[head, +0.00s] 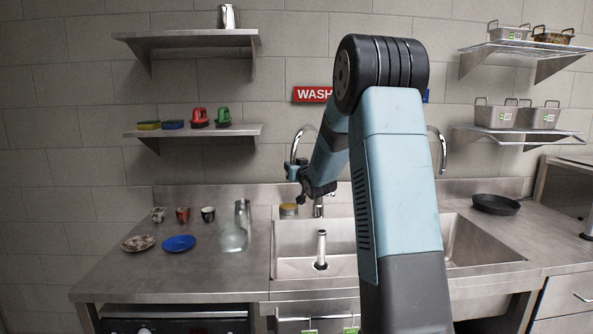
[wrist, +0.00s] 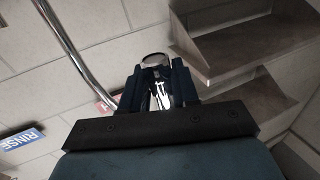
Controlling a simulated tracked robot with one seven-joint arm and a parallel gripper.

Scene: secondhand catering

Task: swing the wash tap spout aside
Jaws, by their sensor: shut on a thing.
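The wash tap is a chrome gooseneck, and its spout (head: 298,143) arches beside my arm in the head view, its left end coming down to my gripper. My gripper (head: 297,172) is shut on the spout above the left basin's back edge. In the wrist view a shiny chrome piece of the spout (wrist: 157,88) sits between the dark fingers (wrist: 158,92). The tap's base (head: 318,207) shows behind the basin. My arm hides part of the spout. The red WASH sign (head: 312,94) is on the wall above, partly covered.
A second chrome tap (head: 438,150) stands right of my arm; its tube also crosses the wrist view (wrist: 72,50). An upright tube (head: 321,248) stands in the left basin. A yellowish tin (head: 289,210) is near the tap. Wall shelves (head: 195,131) hang left; the left counter holds dishes and a jar.

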